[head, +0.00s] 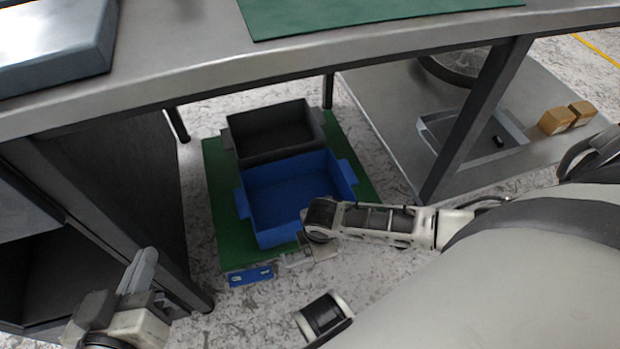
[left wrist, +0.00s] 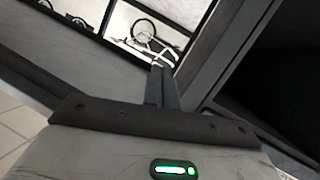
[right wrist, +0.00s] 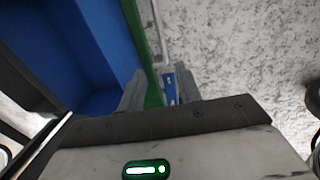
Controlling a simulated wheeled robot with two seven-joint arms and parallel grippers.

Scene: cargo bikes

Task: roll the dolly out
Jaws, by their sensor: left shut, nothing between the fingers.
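The dolly is a green platform (head: 214,190) on the floor under the metal table. It carries a blue crate (head: 296,190) and a black crate (head: 272,130) behind it. A blue label (head: 250,275) shows at its front edge. My right gripper (head: 290,260) is low beside the front edge, near the blue crate's corner. In the right wrist view its fingers (right wrist: 160,86) are apart, with the label and green edge beyond the gap; no contact can be made out. My left gripper (head: 143,268) is shut and empty, left of the dolly beside the table leg.
The metal table (head: 200,80) overhangs the dolly, with a dark leg (head: 480,120) to the right. A dark cabinet (head: 110,170) stands at left. A grey platform (head: 400,110) with small boxes (head: 553,121) is at right. Speckled floor is open in front of the dolly.

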